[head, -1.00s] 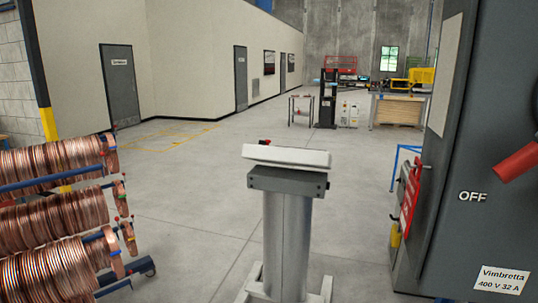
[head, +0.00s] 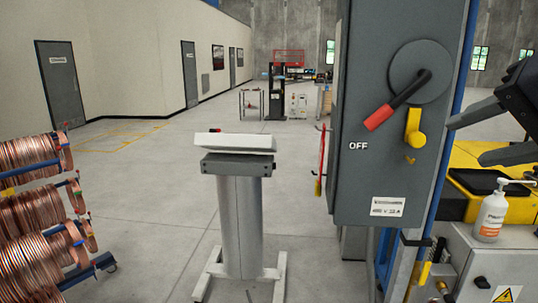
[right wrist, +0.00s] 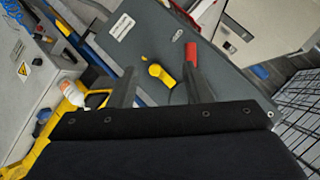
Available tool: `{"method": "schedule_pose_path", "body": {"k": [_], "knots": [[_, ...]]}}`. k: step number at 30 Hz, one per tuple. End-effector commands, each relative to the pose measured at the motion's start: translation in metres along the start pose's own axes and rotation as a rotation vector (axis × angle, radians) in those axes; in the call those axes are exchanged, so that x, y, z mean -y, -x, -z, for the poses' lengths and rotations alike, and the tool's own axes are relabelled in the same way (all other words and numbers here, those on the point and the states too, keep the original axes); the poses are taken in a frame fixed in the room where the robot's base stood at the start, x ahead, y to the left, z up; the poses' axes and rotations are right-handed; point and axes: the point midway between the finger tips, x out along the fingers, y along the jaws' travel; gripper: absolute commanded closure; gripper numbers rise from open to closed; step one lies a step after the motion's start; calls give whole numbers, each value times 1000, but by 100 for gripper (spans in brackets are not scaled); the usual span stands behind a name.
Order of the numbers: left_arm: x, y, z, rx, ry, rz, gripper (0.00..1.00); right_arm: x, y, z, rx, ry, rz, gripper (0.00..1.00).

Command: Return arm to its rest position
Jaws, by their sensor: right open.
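My right gripper (head: 466,142) is at the right edge of the head view, its two dark fingers apart and empty. It is to the right of a grey switch cabinet (head: 355,175) and apart from it in that view. The right wrist view shows its spread fingers (right wrist: 160,78) with the cabinet (right wrist: 150,42) beyond them. The cabinet's red handle (head: 382,116) points down-left toward the word OFF, and a yellow padlock-like piece (head: 415,138) sits beside it. My left gripper is not in view.
Copper coils on a rack (head: 40,205) stand at the left. A grey pedestal (head: 240,220) with a white top stands mid-floor. The floor between rack and pedestal is clear.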

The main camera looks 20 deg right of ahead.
Motion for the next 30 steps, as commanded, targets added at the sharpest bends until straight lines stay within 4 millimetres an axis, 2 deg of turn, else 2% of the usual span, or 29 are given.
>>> {"method": "schedule_pose_path", "body": {"k": [8, 11, 17, 20, 23, 24, 27, 30], "knots": [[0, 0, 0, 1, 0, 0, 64, -7, -40, -23, 77, 89, -11, 55], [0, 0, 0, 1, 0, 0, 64, -12, -61, -38, 118, 138, -12, 55], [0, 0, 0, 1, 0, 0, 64, -30, -113, -85, 234, 264, -10, 55], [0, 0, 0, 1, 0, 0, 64, -47, -145, -125, 318, 351, 1, 55], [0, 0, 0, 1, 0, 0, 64, -73, -180, -183, 426, 456, 23, 55], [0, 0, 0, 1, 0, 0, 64, -85, -191, -208, 469, 499, 34, 55], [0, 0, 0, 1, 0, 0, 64, -114, -210, -265, 563, 585, 63, 55], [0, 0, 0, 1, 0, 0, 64, -139, -219, -309, 632, 648, 88, 55]]}}
